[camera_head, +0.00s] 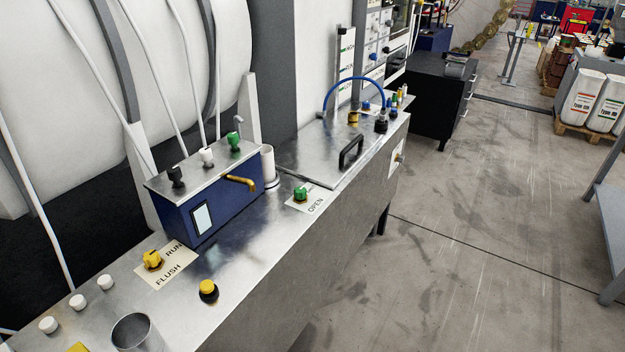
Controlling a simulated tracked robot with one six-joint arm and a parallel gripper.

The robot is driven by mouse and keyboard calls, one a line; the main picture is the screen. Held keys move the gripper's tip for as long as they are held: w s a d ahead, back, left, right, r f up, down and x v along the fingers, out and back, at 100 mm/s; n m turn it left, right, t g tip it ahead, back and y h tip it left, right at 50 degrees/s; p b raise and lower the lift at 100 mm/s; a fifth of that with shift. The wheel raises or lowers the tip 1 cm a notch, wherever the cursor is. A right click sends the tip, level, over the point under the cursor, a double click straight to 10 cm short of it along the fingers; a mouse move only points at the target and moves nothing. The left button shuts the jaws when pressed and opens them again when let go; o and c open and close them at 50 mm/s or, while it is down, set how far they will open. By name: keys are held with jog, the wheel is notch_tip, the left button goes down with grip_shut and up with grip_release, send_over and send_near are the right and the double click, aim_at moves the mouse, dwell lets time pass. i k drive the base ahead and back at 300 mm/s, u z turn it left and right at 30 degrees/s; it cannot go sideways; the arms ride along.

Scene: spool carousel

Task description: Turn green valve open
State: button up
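A green valve knob (300,194) sits on the metal bench top, on a white label marked OPEN (315,207). The word OPEN is to the lower right of the knob. The way the knob points is too small to tell. A second green knob (233,139) stands on top of the blue box (190,222), beside a white knob (206,156) and a black knob (176,176). My gripper is not in view.
The metal bench (246,262) carries a brass spout (240,183), a yellow valve (152,259) on a RUN/FLUSH label, a yellow button (208,290), a metal cup (135,334), a black handle (351,151) and a blue hose (353,79). The floor to the right is mostly clear.

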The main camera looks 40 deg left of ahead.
aim_at(299, 193)
jog(key=i, duration=2.2)
jog(key=u, duration=2.95)
